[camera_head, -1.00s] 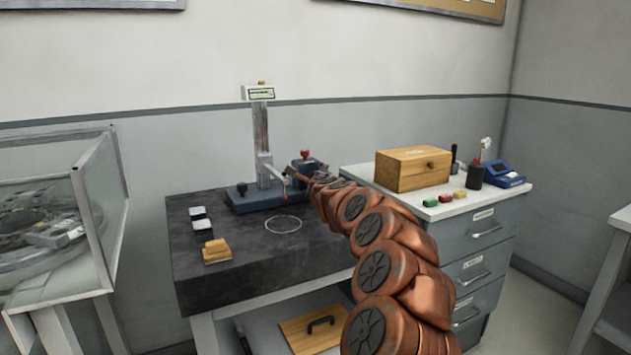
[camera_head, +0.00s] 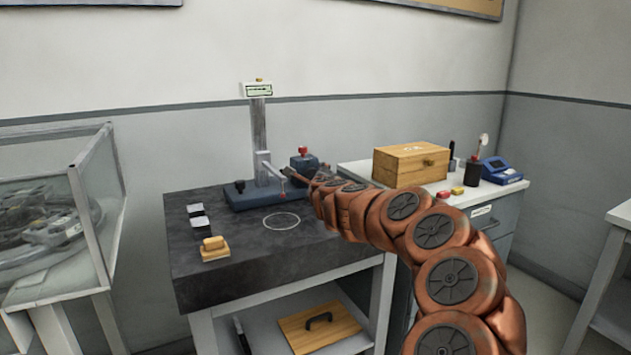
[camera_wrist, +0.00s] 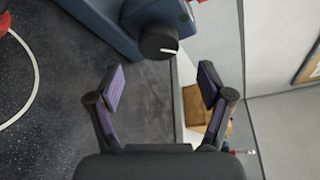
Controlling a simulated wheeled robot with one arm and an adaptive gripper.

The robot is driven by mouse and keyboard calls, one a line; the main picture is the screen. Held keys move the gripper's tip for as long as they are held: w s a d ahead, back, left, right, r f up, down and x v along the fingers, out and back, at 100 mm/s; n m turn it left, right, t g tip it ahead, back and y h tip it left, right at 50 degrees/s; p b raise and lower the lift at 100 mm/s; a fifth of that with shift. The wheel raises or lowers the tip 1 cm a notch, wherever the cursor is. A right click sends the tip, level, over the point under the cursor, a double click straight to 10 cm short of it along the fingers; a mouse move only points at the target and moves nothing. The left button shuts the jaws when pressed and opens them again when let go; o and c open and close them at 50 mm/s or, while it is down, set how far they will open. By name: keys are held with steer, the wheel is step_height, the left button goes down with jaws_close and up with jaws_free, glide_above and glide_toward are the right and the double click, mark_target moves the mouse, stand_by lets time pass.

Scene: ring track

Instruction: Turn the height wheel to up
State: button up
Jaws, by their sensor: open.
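A black round wheel with a white pointer line (camera_wrist: 159,42) sits on the side of a blue housing (camera_wrist: 100,22) in the wrist view. Its pointer line points to the right. My gripper (camera_wrist: 161,85) is open and empty. Its two fingers lie on either side of the wheel's line, short of it and not touching it. In the head view the height gauge (camera_head: 259,130) stands on a blue base (camera_head: 262,193). A blue block with a red knob (camera_head: 303,160) is at its right. My gripper's end is beside this block, and the wheel cannot be made out there.
The dark stone table (camera_head: 215,275) carries two small blocks (camera_head: 200,219) and a yellow-brown block (camera_head: 214,248). A wooden box (camera_head: 410,164) stands on the cabinet at the right; it also shows close to the right finger (camera_wrist: 195,108). A glass case (camera_head: 95,200) is at the left.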

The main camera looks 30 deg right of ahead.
steer(key=shift+v, duration=2.35)
